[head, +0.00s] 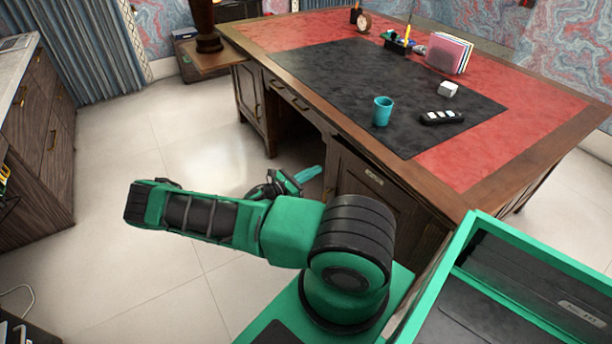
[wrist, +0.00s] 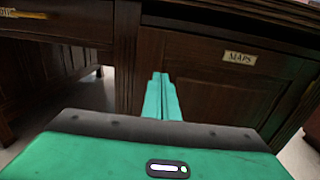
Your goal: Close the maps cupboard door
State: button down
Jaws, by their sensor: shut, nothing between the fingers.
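The maps cupboard door (wrist: 215,85) is dark wood with a pale label reading MAPS (wrist: 239,58), at the right in the wrist view. In the head view the door (head: 372,200) is on the near right of the desk front, its lower part hidden by my arm. A dark gap shows above its top edge in the wrist view; I cannot tell exactly how far it stands open. My gripper (head: 318,169) is shut and empty, low in front of the desk. In the wrist view its green fingertips (wrist: 160,76) overlap the door's left side; contact is unclear.
The desk's dark knee opening (head: 293,140) lies left of the cupboard, with a post (wrist: 126,60) between them.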

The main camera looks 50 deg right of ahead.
aim_at(338, 158)
jog(key=x, duration=0.9)
jog(key=shift+d, duration=0.1)
